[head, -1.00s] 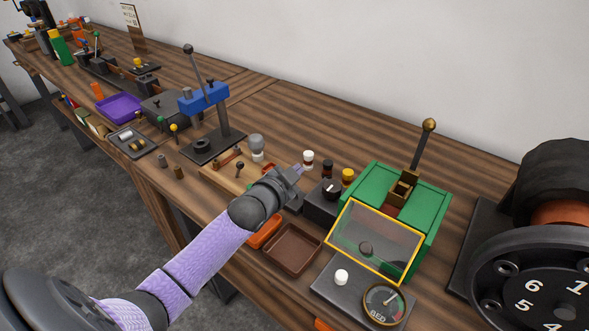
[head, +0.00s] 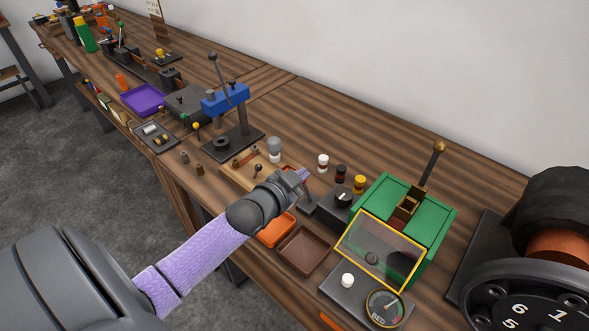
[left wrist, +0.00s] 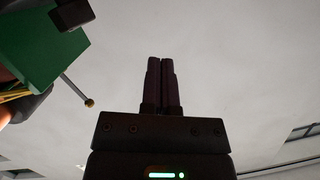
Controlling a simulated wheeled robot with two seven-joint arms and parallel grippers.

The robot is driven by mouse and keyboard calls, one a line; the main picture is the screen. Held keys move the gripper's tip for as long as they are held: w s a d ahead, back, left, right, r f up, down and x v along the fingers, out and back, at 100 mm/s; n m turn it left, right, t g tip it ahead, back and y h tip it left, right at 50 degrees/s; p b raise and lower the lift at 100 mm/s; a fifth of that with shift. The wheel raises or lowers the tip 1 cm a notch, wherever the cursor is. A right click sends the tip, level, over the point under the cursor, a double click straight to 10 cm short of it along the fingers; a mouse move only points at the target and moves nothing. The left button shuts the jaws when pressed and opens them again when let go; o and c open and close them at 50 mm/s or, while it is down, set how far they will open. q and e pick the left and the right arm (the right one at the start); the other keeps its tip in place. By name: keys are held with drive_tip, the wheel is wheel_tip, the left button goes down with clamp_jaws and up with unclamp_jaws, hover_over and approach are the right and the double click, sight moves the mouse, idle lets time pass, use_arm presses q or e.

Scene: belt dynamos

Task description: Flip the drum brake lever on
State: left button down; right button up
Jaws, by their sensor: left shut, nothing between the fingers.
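A dark lever with a brass knob (head: 431,163) stands up at the back of a green box (head: 432,232) with a yellow-framed clear front. I cannot tell for certain that this is the drum brake lever. A brass-knobbed rod (left wrist: 76,89) also shows beside a green body (left wrist: 38,45) in the left wrist view. My left gripper (head: 304,175) is shut and empty, over the bench to the left of the green box, apart from the lever. Its closed fingers (left wrist: 160,62) point up in the left wrist view. My right gripper is not in view.
A large black numbered wheel (head: 515,309) stands at the right. A black knob box (head: 336,206), small jars (head: 323,160) and a brown tray (head: 303,248) lie near my left gripper. A blue press (head: 226,98) stands further left.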

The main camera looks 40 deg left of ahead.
sight(306, 190)
use_arm(q)
drive_tip(key=s+d+f+m+t+y+b, duration=0.1)
drive_tip(key=s+m+b, duration=0.15)
drive_tip(key=s, duration=0.25)
drive_tip(key=s+d+f+m+y+b, duration=0.1)
drive_tip(key=s+d+m+b, duration=0.15)
drive_tip(key=s, duration=0.35)
drive_tip(key=shift+m+h, duration=0.3)
drive_tip(key=shift+h, duration=0.1)
drive_tip(key=w+a+f, duration=0.1)
drive_tip(key=w, duration=0.3)
drive_tip(key=w+a+f+b, duration=0.1)
drive_tip(key=w+a, duration=0.1)
drive_tip(key=w, duration=0.2)
drive_tip(key=w+a+f+b, duration=0.1)
drive_tip(key=w, duration=0.3)
drive_tip(key=shift+w+a+f, duration=0.1)
drive_tip(key=shift+w+a, duration=0.1)
drive_tip(key=shift+a, duration=0.05)
